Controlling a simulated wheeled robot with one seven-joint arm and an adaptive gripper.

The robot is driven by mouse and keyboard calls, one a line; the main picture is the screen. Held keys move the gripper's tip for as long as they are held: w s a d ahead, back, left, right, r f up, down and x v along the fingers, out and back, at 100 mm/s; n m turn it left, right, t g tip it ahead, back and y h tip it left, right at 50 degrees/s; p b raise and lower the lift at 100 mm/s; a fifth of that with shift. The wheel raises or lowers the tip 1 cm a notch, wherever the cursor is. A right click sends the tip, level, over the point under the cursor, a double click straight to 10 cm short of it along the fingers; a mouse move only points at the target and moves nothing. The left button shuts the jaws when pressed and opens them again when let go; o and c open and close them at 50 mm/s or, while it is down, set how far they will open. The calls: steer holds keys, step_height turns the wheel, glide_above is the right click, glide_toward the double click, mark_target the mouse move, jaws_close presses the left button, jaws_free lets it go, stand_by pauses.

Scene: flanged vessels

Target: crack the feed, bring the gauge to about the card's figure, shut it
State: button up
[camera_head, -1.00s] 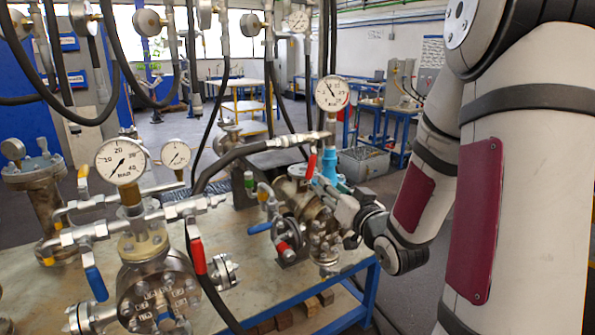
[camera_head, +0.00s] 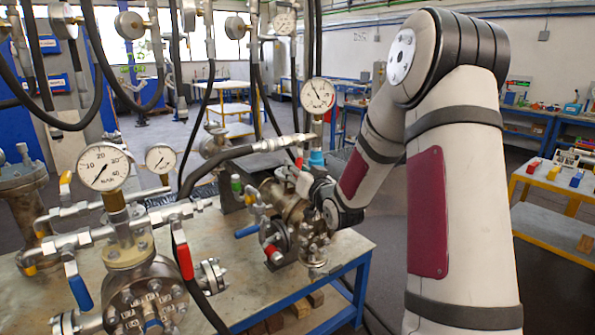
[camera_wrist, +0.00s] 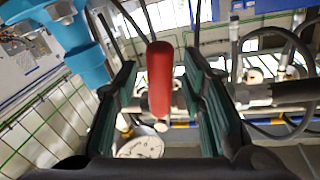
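A round gauge (camera_head: 318,95) stands above a light-blue fitting (camera_head: 316,158) on the flanged vessel in the middle of the bench. Its needle points to the upper left; the figures are too small to read surely. A red lever handle (camera_head: 299,158) shows just beside my gripper (camera_head: 303,181). In the wrist view the red handle (camera_wrist: 160,78) stands between the two fingers of my gripper (camera_wrist: 163,100), with gaps on both sides. The fingers are open. The blue fitting (camera_wrist: 70,40) is left of them. No card is readable.
A larger gauge (camera_head: 103,167) with red (camera_head: 182,255) and blue (camera_head: 80,293) levers stands on the front-left vessel. A smaller gauge (camera_head: 160,158) is behind it. Floor right of the bench (camera_head: 352,250) is partly covered by my arm.

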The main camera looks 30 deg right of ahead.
jaws_close()
steer(key=shift+d+f+n+t+b, duration=0.15)
steer(key=shift+d+n+b, duration=0.35)
steer(key=shift+n+b, duration=0.3)
steer(key=shift+d+n+t+b, duration=0.15)
steer(key=shift+d+n+b, duration=0.35)
steer(key=shift+n+b, duration=0.3)
jaws_free()
